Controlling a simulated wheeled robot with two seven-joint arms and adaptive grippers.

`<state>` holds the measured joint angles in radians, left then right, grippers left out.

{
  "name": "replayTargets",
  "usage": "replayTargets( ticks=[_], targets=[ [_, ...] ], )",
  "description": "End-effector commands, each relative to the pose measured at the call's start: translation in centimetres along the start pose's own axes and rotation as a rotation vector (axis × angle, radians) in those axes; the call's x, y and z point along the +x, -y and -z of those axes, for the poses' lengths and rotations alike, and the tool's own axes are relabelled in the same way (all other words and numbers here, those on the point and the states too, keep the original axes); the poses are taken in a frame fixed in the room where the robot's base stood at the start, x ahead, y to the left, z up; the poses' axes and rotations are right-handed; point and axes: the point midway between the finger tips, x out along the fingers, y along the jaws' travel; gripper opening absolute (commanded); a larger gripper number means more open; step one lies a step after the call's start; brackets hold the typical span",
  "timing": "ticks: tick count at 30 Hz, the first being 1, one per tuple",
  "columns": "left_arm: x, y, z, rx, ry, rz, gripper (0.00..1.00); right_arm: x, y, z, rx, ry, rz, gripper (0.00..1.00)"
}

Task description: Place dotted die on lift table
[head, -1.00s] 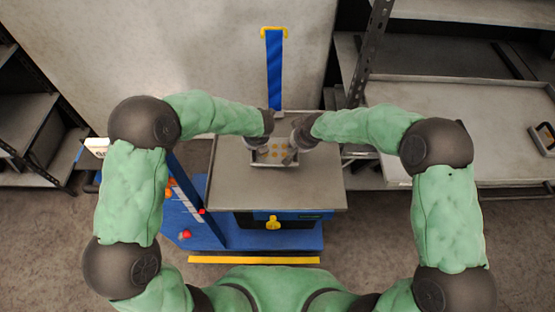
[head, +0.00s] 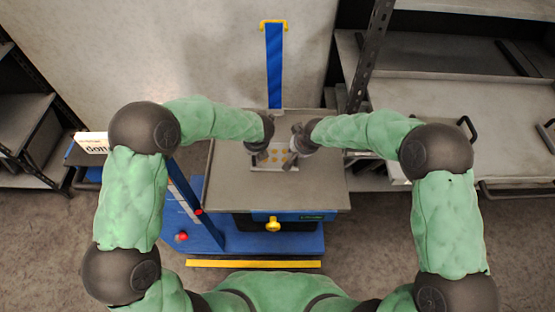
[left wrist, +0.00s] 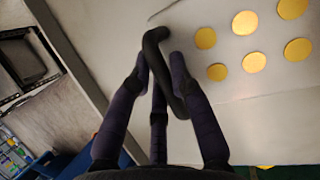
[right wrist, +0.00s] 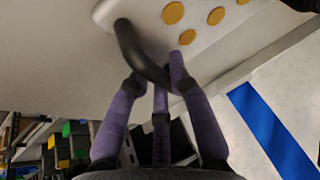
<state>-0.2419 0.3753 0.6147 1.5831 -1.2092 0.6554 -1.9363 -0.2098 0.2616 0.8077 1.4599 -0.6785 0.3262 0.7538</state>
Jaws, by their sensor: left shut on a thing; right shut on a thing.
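The dotted die (head: 268,168) is a pale grey plate with several round yellow dots and a dark handle at each side. It is over the grey top of the blue lift table (head: 310,195), near the table's far half; I cannot tell whether it touches the top. My left gripper (head: 258,153) is shut on the die's left handle, a dark curved bar in the left wrist view (left wrist: 158,48). My right gripper (head: 297,151) is shut on the other handle, which shows in the right wrist view (right wrist: 130,45). The grippers hide the die's side edges.
A blue post (head: 274,65) with a yellow top stands behind the table. A rack with a grey tray shelf (head: 430,95) is at the right, with dark handles on it. Another dark shelf (head: 25,130) is at the left. The table's front half is bare.

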Motion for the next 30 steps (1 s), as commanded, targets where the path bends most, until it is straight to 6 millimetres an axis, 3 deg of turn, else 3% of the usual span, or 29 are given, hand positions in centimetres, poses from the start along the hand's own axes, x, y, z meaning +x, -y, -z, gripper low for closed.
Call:
replayTargets(
  ticks=[1,3,17,30],
  targets=[
    [0.1,0.2,0.1,0.003,0.0,0.003,0.29,0.1,0.1,0.1,-0.001,-0.002,0.002,0.29],
    [0.0,0.1,0.1,0.003,0.0,0.002,0.44,0.0,0.1,0.1,-0.001,-0.002,0.002,0.44],
    [-0.3,0.0,-0.1,0.0,0.0,0.0,0.44,-0.3,0.1,0.1,0.0,0.0,0.0,0.44],
    [-3.9,-0.8,-1.6,0.0,0.0,0.0,0.44,-3.9,0.8,1.6,0.0,-0.001,0.0,0.44]
  ],
)
